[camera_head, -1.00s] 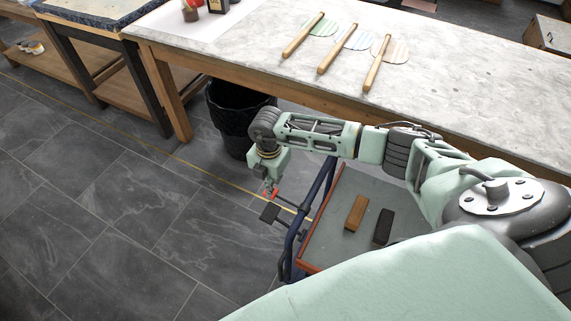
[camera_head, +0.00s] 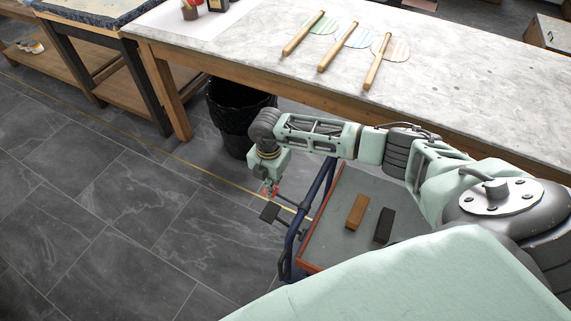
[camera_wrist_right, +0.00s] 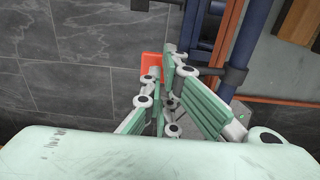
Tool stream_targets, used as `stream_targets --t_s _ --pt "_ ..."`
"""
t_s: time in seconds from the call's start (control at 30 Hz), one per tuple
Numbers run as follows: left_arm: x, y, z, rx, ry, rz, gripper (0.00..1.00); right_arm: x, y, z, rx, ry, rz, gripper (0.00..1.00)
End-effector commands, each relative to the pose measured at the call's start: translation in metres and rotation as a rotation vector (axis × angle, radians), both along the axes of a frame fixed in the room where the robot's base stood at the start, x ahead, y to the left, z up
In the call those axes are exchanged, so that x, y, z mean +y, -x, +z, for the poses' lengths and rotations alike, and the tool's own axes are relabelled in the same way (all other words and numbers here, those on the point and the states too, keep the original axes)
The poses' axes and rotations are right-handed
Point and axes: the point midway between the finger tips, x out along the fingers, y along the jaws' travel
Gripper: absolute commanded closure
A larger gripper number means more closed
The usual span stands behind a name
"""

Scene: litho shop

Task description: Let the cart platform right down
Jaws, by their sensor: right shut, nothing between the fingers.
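The cart platform (camera_head: 330,235) is a grey deck with an orange-red rim, at lower centre in the head view, partly hidden by my body and arm. A blue tubular handle frame (camera_head: 304,217) stands at its left end. A small red lever (camera_head: 271,188) and a black pedal (camera_head: 270,213) are beyond this frame. My right gripper (camera_head: 268,186) is shut and empty, pointing down at the lever. In the right wrist view, the fingertips (camera_wrist_right: 162,62) overlap the orange-red lever (camera_wrist_right: 151,60); whether they touch it I cannot tell. My left gripper is out of view.
A brown block (camera_head: 356,212) and a dark block (camera_head: 384,226) lie on the platform. A marble-topped table (camera_head: 440,90) with several wooden-handled tools runs behind. A black bin (camera_head: 232,125) stands under it. The tiled floor (camera_head: 130,230) at left is clear.

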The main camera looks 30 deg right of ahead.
Motion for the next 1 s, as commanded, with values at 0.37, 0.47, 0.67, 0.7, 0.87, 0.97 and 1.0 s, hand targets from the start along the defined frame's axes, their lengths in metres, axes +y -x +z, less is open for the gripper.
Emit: stream_targets --t_s 0.37,0.47,0.67,0.7,0.87,0.97,1.0 --pt "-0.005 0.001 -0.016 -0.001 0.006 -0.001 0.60 0.000 0.000 -0.022 0.001 0.001 0.000 1.00" --pt "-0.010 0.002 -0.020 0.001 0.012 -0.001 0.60 0.000 0.001 -0.027 0.002 0.001 0.000 1.00" --pt "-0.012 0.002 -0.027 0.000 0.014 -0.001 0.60 0.000 0.001 -0.037 0.002 0.001 0.000 1.00" --pt "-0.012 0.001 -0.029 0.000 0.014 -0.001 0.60 0.000 0.001 -0.039 0.002 0.000 0.000 1.00" --pt "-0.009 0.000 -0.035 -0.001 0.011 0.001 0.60 0.000 0.001 -0.047 0.002 0.000 0.000 1.00" --pt "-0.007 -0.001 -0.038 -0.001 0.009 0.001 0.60 0.000 0.001 -0.052 0.002 0.000 0.000 1.00" --pt "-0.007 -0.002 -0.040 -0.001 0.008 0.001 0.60 0.000 0.001 -0.054 0.002 0.000 0.000 1.00"
